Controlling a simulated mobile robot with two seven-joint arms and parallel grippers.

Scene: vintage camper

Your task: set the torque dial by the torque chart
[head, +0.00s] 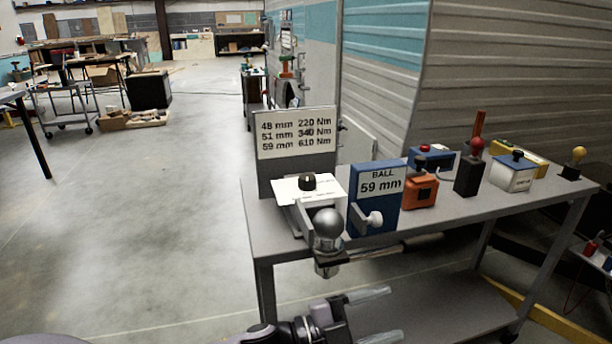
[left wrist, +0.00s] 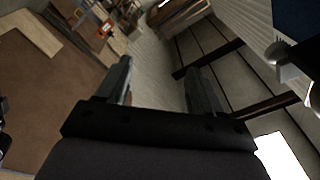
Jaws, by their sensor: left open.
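The torque chart (head: 296,133) stands at the back left of the grey bench and reads 48 mm 220 Nm, 51 mm 340 Nm, 59 mm 610 Nm. In front of it is the black torque dial (head: 307,181) on a white-topped box (head: 290,190); its setting is too small to read. A blue sign (head: 377,208) reads BALL 59 mm. A grey tow ball (head: 327,224) sits at the bench's front edge. My left gripper (head: 388,313) is open and empty, low in front of the bench, apart from the dial. It also shows open in the left wrist view (left wrist: 160,82).
The bench (head: 450,212) also carries an orange block (head: 420,190), a black post with a red knob (head: 469,175), a white-and-blue box (head: 513,174) and a yellow-knobbed post (head: 577,160). A camper wall stands behind. Open floor (head: 150,220) lies to the left.

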